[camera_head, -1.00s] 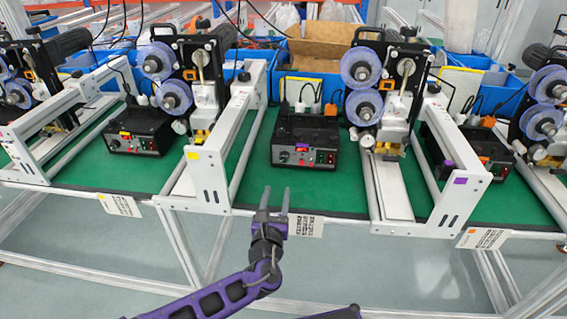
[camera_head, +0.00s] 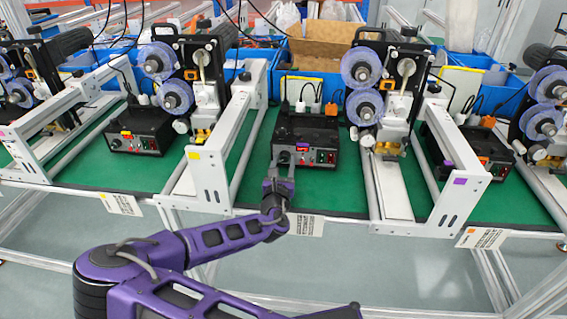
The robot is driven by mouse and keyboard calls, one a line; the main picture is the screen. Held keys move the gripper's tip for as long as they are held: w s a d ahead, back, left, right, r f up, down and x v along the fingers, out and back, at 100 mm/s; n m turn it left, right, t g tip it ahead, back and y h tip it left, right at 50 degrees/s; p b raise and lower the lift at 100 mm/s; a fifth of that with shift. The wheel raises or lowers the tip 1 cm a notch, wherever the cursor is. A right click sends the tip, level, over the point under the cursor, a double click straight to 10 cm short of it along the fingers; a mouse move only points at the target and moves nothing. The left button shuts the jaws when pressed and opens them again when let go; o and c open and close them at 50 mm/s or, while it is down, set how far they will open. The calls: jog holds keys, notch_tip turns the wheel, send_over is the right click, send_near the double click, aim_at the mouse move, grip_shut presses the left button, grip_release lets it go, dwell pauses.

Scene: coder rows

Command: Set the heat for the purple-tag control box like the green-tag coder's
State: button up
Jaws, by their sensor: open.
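My gripper (camera_head: 281,166) is open at the front of the middle black control box (camera_head: 304,128), its fingertips by the left side of the panel where the dark knob sits. I cannot tell whether the fingers touch the knob, which they largely hide. That panel has a small display with coloured marks and red and green switches on its right. The right control box (camera_head: 462,140) is partly behind a white frame; a small purple patch (camera_head: 448,163) shows near it. The left control box (camera_head: 137,130) has a yellow-orange patch. I see no clear green tag; small tags are hard to read.
White frame rails stand on both sides of the middle box, one with a yellow tag (camera_head: 193,155), the right one with a purple tag (camera_head: 460,181). Coders with blue-purple reels (camera_head: 362,67) stand beside the boxes. The green mat (camera_head: 330,187) before the middle box is mostly clear.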

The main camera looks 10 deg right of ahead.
grip_shut()
jog(key=shift+f+m, duration=0.1)
jog(key=shift+m, duration=0.2)
jog(key=m+b, duration=0.2)
jog(key=m, duration=0.1)
jog(key=shift+m, duration=0.4)
jog(key=m+b, duration=0.2)
jog(key=m, duration=0.4)
jog(key=m+b, duration=0.1)
jog(key=m, duration=0.4)
jog(key=shift+m+b, duration=0.35)
jog(key=shift+m, duration=0.05)
jog(key=m+b, duration=0.1)
jog(key=m, duration=0.4)
jog(key=shift+m, duration=0.4)
